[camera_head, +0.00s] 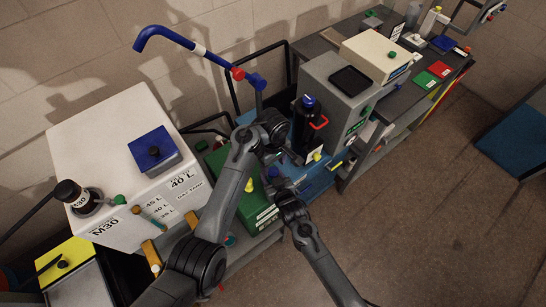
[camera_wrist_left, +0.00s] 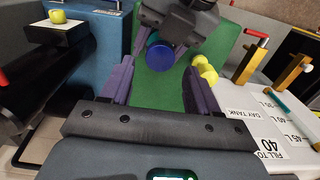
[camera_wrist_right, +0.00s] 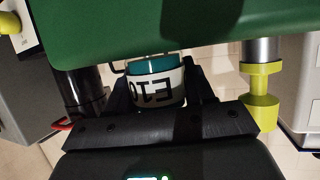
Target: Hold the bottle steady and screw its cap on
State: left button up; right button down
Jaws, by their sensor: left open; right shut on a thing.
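My right gripper (camera_wrist_right: 160,95) is shut on a small white bottle (camera_wrist_right: 152,92) with dark lettering and a teal end. The lettering appears upside down in the right wrist view. My left gripper (camera_wrist_left: 160,80) is open, its two fingers spread on either side of a round blue cap-like top (camera_wrist_left: 160,56). That top shows beside my right gripper in the left wrist view. Whether the left fingers touch it, and how it sits on the bottle, I cannot tell. In the head view my left gripper (camera_head: 280,150) is close above my right gripper (camera_head: 278,185), and the bottle is mostly hidden.
A green tank (camera_wrist_left: 226,45) with yellow knobs lies under the grippers. A white tank (camera_head: 120,150) with labels stands left, a grey unit (camera_head: 335,90) and dark bench right. A blue bent pipe (camera_head: 190,43) rises behind.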

aim_at(273, 171)
pick_arm(q)
jog(key=shift+f, duration=1.95)
jog(key=shift+c, duration=0.2)
jog(key=c, duration=1)
jog(key=m, duration=0.6)
jog(key=shift+m, duration=0.3)
jog(key=shift+c, duration=0.3)
jog(key=o, duration=1.2)
jog(key=shift+c, duration=0.2)
jog(key=shift+r, duration=2.25)
jog(key=shift+r, duration=0.1)
jog(key=shift+c, duration=0.3)
